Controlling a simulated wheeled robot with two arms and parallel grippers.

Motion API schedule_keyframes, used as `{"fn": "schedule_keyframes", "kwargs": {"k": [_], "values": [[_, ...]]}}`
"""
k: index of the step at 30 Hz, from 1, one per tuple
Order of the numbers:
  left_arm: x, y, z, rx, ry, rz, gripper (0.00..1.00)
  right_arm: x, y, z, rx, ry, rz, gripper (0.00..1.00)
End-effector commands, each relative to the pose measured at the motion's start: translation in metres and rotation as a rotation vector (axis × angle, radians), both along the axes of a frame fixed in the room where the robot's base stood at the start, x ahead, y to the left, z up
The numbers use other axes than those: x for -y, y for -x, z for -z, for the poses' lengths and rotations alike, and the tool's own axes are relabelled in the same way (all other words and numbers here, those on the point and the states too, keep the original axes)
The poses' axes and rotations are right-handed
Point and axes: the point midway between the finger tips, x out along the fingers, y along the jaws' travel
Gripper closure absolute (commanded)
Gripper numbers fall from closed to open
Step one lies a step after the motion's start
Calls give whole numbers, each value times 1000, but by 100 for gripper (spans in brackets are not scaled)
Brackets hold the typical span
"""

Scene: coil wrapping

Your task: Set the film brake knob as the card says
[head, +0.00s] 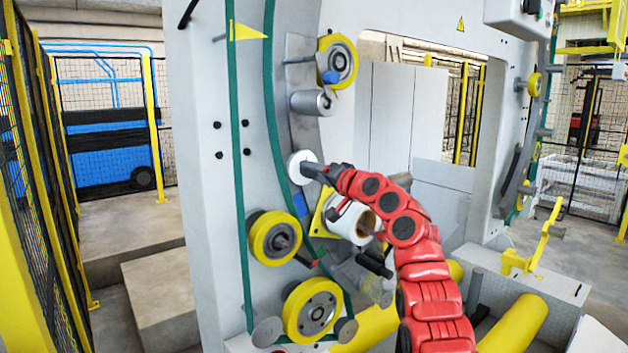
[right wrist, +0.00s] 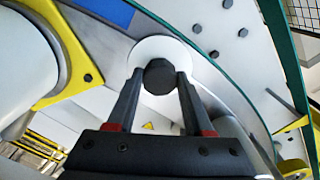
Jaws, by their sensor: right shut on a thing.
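The film brake knob is a dark round knob (right wrist: 160,77) in front of a white disc (right wrist: 178,50) on the machine's ring. In the head view the white disc (head: 297,160) shows on the ring's left side, and my gripper covers most of the knob. My right gripper (right wrist: 160,82) has one finger on each side of the knob and is shut on it. In the head view my right gripper (head: 312,170) reaches in from the right on my red arm. I cannot make out any pointer or marks on the disc. No readable card shows. My left gripper is not in view.
A white film roll (head: 352,221) on a yellow bracket sits just below my right gripper. Yellow rollers (head: 273,238) (head: 312,310) are lower on the ring, and a grey cylinder (head: 312,102) is above the disc. A yellow mesh fence (head: 40,180) stands at the left.

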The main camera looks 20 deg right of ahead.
Motion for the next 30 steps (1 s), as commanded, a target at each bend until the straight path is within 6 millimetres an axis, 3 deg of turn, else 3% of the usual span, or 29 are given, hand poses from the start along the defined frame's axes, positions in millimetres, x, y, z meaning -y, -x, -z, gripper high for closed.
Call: {"fn": "schedule_keyframes", "kwargs": {"k": [9, 25, 26, 30], "values": [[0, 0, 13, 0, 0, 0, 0, 0, 1, -1, -39, -117, 1, 100], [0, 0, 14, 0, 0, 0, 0, 1, 0, -2, -49, -141, 2, 100], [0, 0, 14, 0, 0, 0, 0, 1, 0, -2, -49, -140, 2, 45], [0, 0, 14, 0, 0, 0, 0, 1, 0, -1, -49, -140, 1, 20]]}}
